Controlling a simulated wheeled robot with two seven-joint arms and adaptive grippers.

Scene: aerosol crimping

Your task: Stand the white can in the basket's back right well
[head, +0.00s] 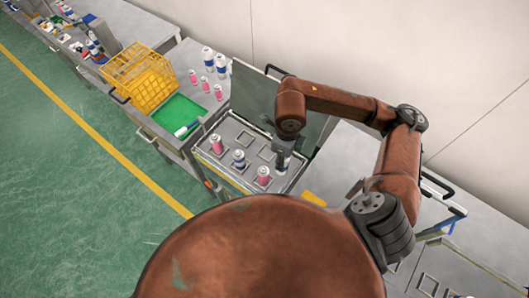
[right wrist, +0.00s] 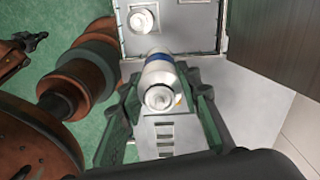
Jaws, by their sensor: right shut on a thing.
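My right gripper (head: 283,154) points down over the right part of a grey basket (head: 222,170) with square wells. It is shut on a white can (head: 282,168) with a blue band. In the right wrist view this can (right wrist: 160,75) sits between the fingers of my right gripper (right wrist: 160,100). The can's lower end is hard to make out, so I cannot tell whether it touches the basket. Empty wells show along the basket's back row. Along its front row stand a pink can (head: 216,144), a blue-and-white can (head: 239,158) and another pink can (head: 263,175).
A raised grey panel (head: 255,95) stands behind the basket. On the table to the left are a yellow crate (head: 140,78), a green tray (head: 180,112) and several pink and blue-and-white cans (head: 208,56). My right arm spans the right side.

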